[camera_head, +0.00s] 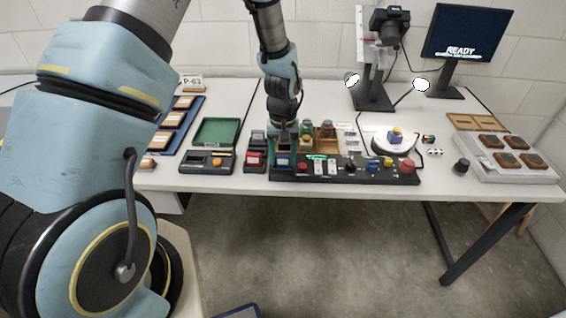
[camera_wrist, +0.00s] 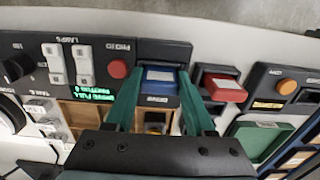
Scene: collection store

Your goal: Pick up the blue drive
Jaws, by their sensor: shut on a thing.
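The blue drive (camera_wrist: 158,76) is a small blue block with a dark body, at the drive slot of the black console (camera_head: 345,172). In the head view the blue drive (camera_head: 283,161) shows just below my gripper (camera_head: 283,150), at the console's left end. In the wrist view my gripper (camera_wrist: 158,84) has its two teal fingers on either side of the drive, shut on it. I cannot tell whether the drive is seated in the slot or slightly raised. The console's small screen (camera_wrist: 97,92) shows green text.
A red drive (camera_head: 254,157) stands in a dark holder just left of the console. Farther left are a black device (camera_head: 207,162) with an orange button and a green tray (camera_head: 217,131). A camera stand (camera_head: 374,98) and a monitor (camera_head: 465,38) reading READY stand behind, right.

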